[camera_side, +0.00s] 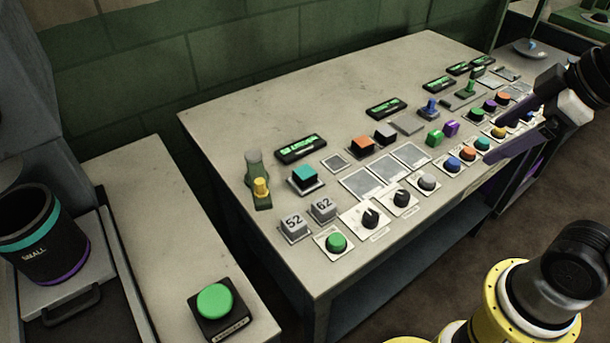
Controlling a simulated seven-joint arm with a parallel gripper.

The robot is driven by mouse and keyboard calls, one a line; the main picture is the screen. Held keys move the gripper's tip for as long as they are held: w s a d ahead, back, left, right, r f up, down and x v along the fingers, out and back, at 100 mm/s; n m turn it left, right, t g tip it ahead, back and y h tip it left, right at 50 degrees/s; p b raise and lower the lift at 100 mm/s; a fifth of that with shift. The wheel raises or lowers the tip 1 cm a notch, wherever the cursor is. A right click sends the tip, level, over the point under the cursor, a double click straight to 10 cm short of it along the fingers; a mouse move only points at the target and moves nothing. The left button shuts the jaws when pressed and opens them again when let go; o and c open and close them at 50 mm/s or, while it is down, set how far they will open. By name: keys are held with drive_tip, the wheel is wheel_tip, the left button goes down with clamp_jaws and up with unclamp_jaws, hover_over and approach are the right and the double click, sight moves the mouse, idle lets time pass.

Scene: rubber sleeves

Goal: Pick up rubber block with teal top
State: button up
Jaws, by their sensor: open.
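The rubber block with the teal top (304,173) is a small dark block. It sits on a small light plate near the left end of the long table. My gripper (491,178) is at the right of the view, with its two long dark purple fingers apart. It is open with nothing seen between the fingers, and it is well to the right of the teal-topped block, not touching it.
The table's back is clear.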

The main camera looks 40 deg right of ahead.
drive_tip(key=w+a+r+n, duration=0.1)
drive_tip(key=w+r+n, duration=0.2)
drive_tip(key=w+r, duration=0.15)
drive_tip(key=n+g+y, duration=0.1)
drive_tip(key=n+g, duration=0.5)
drive_tip(key=n, duration=0.4)
hover_over(305, 172)
wheel_tip(305, 172, down, 21)
drive_tip(key=shift+w+d, duration=0.1)
drive_tip(key=shift+d, duration=0.05)
drive_tip(key=shift+f, duration=3)
clamp_jaws()
